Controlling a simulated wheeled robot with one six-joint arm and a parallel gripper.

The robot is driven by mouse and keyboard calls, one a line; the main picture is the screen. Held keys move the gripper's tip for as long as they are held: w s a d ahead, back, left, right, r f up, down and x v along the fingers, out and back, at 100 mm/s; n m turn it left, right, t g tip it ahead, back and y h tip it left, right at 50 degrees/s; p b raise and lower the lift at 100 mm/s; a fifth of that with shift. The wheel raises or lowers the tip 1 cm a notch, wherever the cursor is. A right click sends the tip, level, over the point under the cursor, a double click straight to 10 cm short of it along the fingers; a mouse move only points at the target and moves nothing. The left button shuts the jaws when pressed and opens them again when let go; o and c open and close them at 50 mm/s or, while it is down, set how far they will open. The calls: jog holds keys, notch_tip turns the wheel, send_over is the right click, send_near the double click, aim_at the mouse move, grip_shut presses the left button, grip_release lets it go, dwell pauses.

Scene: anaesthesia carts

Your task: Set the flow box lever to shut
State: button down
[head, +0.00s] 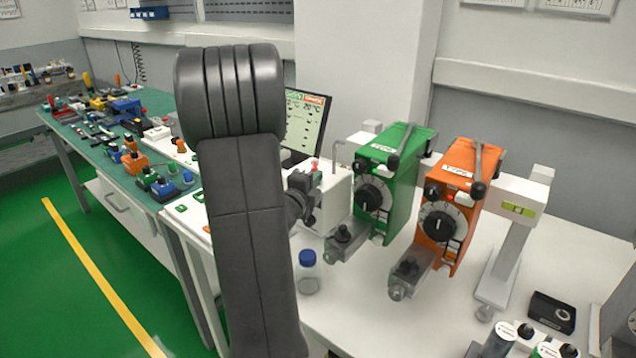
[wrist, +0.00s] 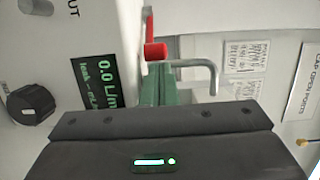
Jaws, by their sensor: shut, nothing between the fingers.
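The flow box (head: 334,200) is a white box on the white cart, partly hidden behind my arm. In the wrist view its pale face carries a dark display (wrist: 97,85) reading 0.0 L/m. The red lever (wrist: 155,50) with its thick end stands out beside this display; a bit of red (head: 316,164) shows above my gripper in the head view. My gripper (head: 306,190) is shut and empty, close in front of the box. In the wrist view its greenish fingers (wrist: 154,84) reach up close to the lever's red end; I cannot tell whether they touch.
A bent grey pipe (wrist: 205,76) rises just right of the lever. A black knob (wrist: 31,104) is on the left. Green (head: 388,185) and orange (head: 447,210) vaporizers stand to the right. A blue-capped bottle (head: 307,275) stands in front. A monitor (head: 304,122) is behind.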

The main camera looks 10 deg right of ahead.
jog(key=shift+w+a+f+b, duration=0.1)
jog(key=shift+w+a+b, duration=0.1)
jog(key=shift+a+b, duration=0.5)
jog(key=shift+w+a+b, duration=0.2)
jog(key=shift+a+b, duration=0.35)
jog(key=shift+b, duration=0.1)
jog(key=shift+w+a+b, duration=0.35)
jog(key=shift+a+b, duration=0.1)
jog(key=shift+a, duration=0.1)
jog(key=shift+w+a+b, duration=0.35)
jog(key=shift+a+b, duration=0.1)
jog(key=shift+a, duration=0.1)
notch_tip(320, 180, up, 10)
jog(key=p, duration=0.1)
jog(key=shift+p, duration=0.4)
